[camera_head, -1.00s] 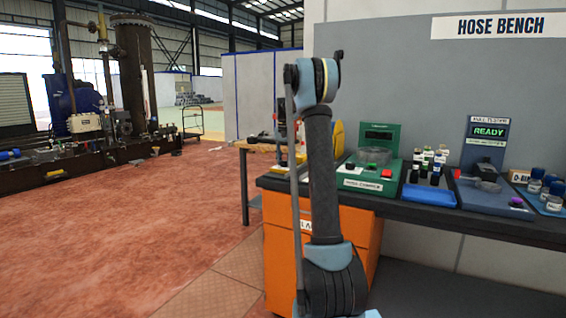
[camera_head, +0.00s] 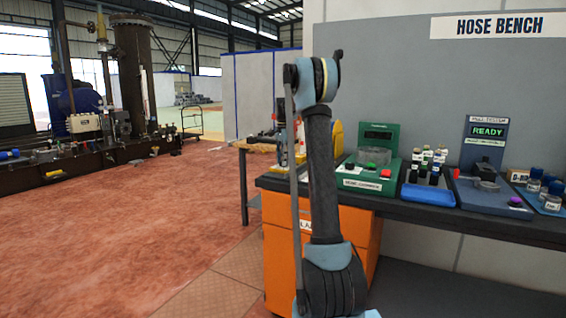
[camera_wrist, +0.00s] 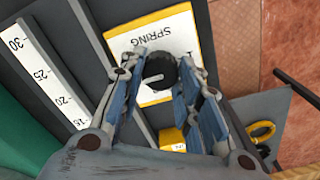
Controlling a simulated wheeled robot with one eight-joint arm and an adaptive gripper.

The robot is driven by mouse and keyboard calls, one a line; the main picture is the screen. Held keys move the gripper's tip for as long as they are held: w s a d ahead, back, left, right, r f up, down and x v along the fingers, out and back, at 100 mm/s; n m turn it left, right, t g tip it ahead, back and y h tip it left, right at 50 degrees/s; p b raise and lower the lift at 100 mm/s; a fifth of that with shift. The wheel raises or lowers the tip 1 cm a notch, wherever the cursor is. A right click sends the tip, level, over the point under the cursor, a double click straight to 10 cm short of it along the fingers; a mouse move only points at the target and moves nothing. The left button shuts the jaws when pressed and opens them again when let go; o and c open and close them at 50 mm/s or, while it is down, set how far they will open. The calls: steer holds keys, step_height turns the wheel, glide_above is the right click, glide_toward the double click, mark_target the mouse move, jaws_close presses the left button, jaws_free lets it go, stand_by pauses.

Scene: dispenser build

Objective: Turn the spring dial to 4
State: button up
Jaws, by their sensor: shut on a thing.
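The spring dial (camera_wrist: 159,71) is a round black knob with a pale pointer line on its top. It sits on a white panel with a yellow border (camera_wrist: 177,22) marked SPRING, in the wrist view. My gripper (camera_wrist: 161,76) is shut on the dial, one finger on each side of it. The pointer line lies nearly level in that view. The panel's number marks are mostly hidden by my fingers, so I cannot read the setting. In the head view my own arm hides the dial and my gripper.
In the wrist view, a white ruler strip (camera_wrist: 42,75) lies left of the panel and a yellow ring (camera_wrist: 262,131) lies to the right. In the head view, the dark bench (camera_head: 460,218) holds a green device (camera_head: 365,182), a blue tray (camera_head: 428,195) and a pull tester (camera_head: 487,202).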

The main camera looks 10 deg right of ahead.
steer(key=shift+w+a, duration=0.15)
steer(key=shift+a, duration=0.05)
stand_by(0.4)
steer(key=o, duration=1.1)
steer(key=shift+c, duration=0.2)
steer(key=shift+d+r, duration=0.1)
steer(key=shift+r, duration=0.1)
step_height(320, 180, up, 11)
steer(key=shift+r, duration=0.2)
